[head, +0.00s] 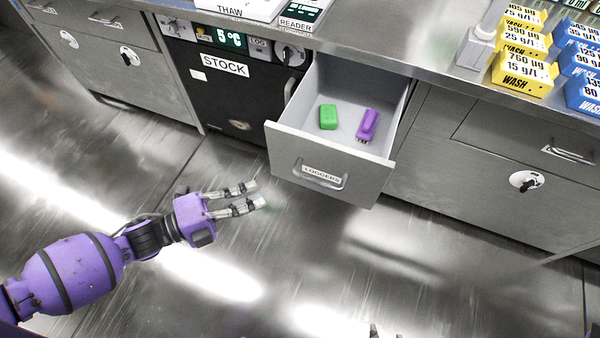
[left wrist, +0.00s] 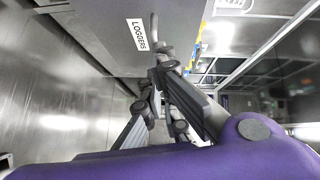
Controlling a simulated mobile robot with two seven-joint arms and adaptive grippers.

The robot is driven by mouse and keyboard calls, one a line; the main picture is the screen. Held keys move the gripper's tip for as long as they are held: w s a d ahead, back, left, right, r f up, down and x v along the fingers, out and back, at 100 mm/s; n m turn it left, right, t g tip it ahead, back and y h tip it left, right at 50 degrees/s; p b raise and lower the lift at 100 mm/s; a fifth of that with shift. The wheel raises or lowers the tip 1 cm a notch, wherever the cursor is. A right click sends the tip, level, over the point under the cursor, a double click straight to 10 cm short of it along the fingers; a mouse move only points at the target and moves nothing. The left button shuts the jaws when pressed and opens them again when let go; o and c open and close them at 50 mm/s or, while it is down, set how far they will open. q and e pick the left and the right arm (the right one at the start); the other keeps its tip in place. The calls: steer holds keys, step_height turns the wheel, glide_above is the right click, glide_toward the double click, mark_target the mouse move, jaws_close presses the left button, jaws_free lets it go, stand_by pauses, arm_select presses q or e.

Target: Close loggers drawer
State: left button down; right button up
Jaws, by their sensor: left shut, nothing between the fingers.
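The loggers drawer (head: 287,136) is pulled out of the grey cabinet under the counter. Its front carries a LOGGERS label (head: 322,174) and a bar handle (head: 340,186). A green logger (head: 328,117) and a purple logger (head: 367,124) lie inside it. My left gripper (head: 259,195) is shut and empty, in front of and left of the drawer front, apart from it. In the left wrist view the drawer front (left wrist: 105,30) lies beyond my fingers (left wrist: 157,78). Two small tips of my right gripper (head: 385,331) show at the bottom edge; their state is unclear.
A black STOCK unit (head: 235,100) stands left of the drawer. Closed grey cabinets (head: 500,170) are to the right. Yellow and blue WASH boxes (head: 525,70) and a reader (head: 300,15) sit on the counter. The floor (head: 300,250) before the drawer is clear.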

mark_target(302, 176)
arm_select(q)
steer(key=w+d+m, duration=0.1)
steer(key=w+d, duration=0.1)
steer(key=d, duration=0.1)
steer(key=w+d+r+m+h, duration=0.1)
steer(key=w+d, duration=0.1)
steer(key=d, duration=0.2)
steer(key=w+d+r+m, duration=0.1)
steer(key=w+d, duration=0.2)
steer(key=d, duration=0.1)
steer(key=shift+w+g, duration=0.1)
steer(key=shift+g, duration=0.2)
arm_select(e)
steer(key=shift+w+d+r, duration=0.1)
steer(key=shift+w+r, duration=0.15)
steer(key=shift+w+r, duration=0.1)
arm_select(q)
steer(key=shift+w, duration=0.1)
